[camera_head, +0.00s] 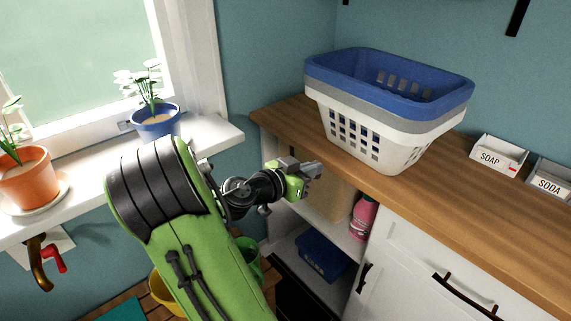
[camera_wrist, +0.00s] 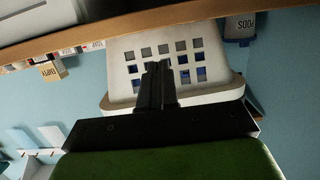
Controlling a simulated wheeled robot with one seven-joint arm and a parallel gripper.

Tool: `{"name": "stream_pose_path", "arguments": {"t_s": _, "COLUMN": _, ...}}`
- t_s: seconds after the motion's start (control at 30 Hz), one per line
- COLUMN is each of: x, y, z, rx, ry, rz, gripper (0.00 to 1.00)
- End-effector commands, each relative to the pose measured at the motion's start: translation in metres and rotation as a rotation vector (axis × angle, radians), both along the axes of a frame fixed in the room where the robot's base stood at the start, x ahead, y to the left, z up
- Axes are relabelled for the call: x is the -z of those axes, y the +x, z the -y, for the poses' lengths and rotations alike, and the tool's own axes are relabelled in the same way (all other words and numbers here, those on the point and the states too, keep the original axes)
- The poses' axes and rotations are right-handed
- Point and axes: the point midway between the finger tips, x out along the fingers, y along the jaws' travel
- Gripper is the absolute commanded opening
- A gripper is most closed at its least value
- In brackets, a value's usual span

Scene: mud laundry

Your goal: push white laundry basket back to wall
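The white laundry basket (camera_head: 412,150) stands upright on the wooden counter, with a grey basket (camera_head: 400,112) and a blue basket (camera_head: 330,62) nested in it. My gripper (camera_head: 316,168) is in front of the basket, near the counter's front edge, and appears apart from it. In the wrist view the picture is upside down; the fingers (camera_wrist: 158,70) are together and empty, pointing at the basket's slotted white wall (camera_wrist: 120,75). The exact gap between fingers and basket cannot be told.
The wooden counter (camera_head: 500,205) carries a soap box (camera_head: 497,156) and a soda box (camera_head: 551,181) right of the basket. A blue wall (camera_head: 275,50) is behind. Potted plants stand on the window sill (camera_head: 205,140) at left. A pink bottle (camera_head: 362,217) sits on an open shelf below.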

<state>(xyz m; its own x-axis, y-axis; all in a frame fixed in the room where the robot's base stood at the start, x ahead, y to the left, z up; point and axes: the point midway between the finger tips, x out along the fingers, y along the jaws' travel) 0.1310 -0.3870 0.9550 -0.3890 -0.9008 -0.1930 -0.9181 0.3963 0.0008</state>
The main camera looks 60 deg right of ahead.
Motion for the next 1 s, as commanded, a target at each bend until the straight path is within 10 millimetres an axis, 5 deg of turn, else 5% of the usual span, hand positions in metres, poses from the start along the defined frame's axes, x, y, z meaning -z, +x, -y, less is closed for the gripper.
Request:
{"name": "stream_pose_path", "arguments": {"t_s": 0.5, "x": -0.002, "y": -0.028, "z": 0.062, "rx": 0.002, "ry": 0.004, "rz": 0.000, "gripper": 0.00}}
{"name": "stream_pose_path", "arguments": {"t_s": 1.0, "x": 0.000, "y": -0.030, "z": 0.069, "rx": 0.001, "ry": 0.005, "rz": 0.002, "gripper": 0.00}}
